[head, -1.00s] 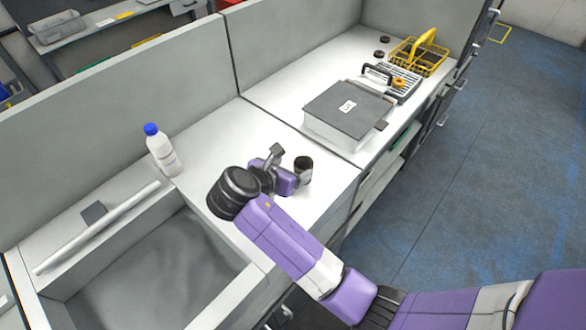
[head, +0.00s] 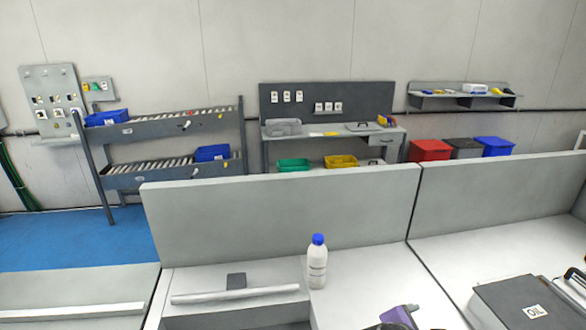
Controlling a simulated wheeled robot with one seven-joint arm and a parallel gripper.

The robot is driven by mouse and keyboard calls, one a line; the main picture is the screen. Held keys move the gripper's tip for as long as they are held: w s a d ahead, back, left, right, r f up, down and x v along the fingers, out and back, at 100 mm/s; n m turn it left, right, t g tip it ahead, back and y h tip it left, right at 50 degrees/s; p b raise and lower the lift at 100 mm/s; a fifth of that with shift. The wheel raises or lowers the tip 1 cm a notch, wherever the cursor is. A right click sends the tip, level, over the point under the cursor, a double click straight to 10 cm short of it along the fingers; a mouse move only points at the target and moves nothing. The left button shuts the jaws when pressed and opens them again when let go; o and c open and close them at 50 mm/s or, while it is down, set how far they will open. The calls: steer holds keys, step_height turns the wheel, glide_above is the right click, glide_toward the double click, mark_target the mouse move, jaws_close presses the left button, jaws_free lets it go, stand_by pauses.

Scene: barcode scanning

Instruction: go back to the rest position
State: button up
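Only the top of my gripper (head: 402,317) shows, as a small purple and grey part at the bottom edge of the head view. Its fingers are cut off by the frame, so I cannot see whether they are open, shut or holding anything. It is over the white worktop (head: 375,285), right of a white bottle with a blue cap (head: 317,265), which stands upright. The rest of my arm is below the picture.
A grey box marked OIL (head: 530,305) lies at the lower right. A grey partition (head: 290,215) runs behind the worktop. A sink edge with a white bar (head: 235,294) is left of the bottle. Racks and bins (head: 430,150) line the far wall.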

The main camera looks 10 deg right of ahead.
steer(key=w+a+m+t+y, duration=0.3)
steer(key=a+m+t+y, duration=0.1)
steer(key=a+t, duration=0.2)
steer(key=s+a+m+t+y+b, duration=0.2)
steer(key=s+a+m+t+y, duration=0.2)
steer(key=s+a+m, duration=0.4)
steer(key=s+m+y+b, duration=0.1)
steer(key=s+m+b, duration=0.3)
steer(key=s, duration=2.4)
steer(key=shift+s+d+f+m+y, duration=0.2)
steer(key=shift+s+m+y, duration=0.2)
steer(key=shift+m, duration=0.7)
